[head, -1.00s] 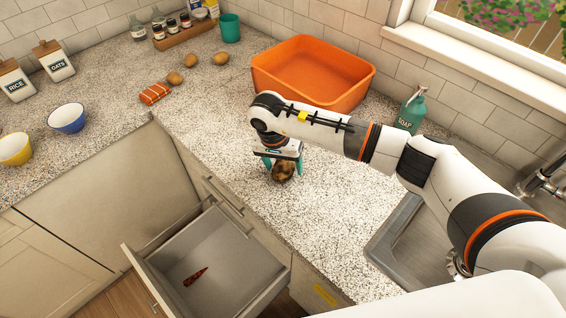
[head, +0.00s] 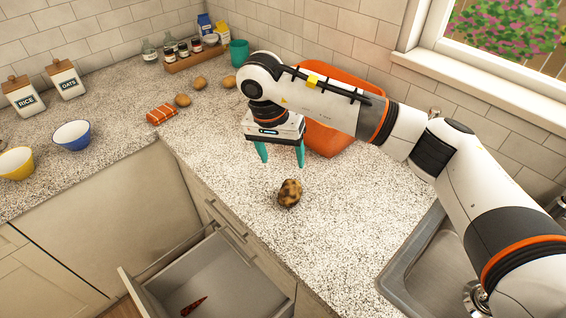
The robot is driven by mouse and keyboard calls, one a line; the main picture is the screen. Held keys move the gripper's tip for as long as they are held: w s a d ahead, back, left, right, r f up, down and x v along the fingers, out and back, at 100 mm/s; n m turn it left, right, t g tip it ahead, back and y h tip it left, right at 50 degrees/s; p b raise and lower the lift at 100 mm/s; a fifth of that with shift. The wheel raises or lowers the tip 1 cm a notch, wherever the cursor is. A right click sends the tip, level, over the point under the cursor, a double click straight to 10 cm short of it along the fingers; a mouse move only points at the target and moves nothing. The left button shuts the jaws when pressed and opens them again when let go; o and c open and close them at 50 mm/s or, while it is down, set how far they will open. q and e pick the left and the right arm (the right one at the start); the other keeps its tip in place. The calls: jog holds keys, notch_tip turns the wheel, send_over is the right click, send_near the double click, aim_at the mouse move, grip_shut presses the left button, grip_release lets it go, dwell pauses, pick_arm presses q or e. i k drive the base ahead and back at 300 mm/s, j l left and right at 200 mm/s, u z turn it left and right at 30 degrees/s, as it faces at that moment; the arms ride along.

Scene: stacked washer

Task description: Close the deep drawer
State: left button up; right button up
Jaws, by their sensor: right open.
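The deep drawer (head: 219,268) is pulled out from the cabinet below the counter, at the bottom of the head view. A dark reddish-brown carrot-shaped item (head: 194,306) lies on its floor. The drawer's front panel (head: 137,294) is at the left, and its lower part is cut off by the picture edge. My right gripper (head: 280,162) is open and empty, with teal fingers pointing down above the counter. It is above and behind a brown mottled potato-like item (head: 289,193) that rests on the counter, apart from it. My left gripper is out of view.
An orange tub (head: 330,138) stands behind my right arm, partly hidden. The sink (head: 410,262) is at the right. A striped orange packet (head: 161,110), several potatoes (head: 183,100), a teal cup (head: 239,53) and bowls (head: 72,135) are farther back. The front counter is mostly clear.

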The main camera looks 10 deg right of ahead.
aim_at(211, 269)
jog(key=k+j, duration=0.1)
jog(key=k, duration=0.4)
jog(key=k+j, duration=0.15)
jog(key=k, duration=0.35)
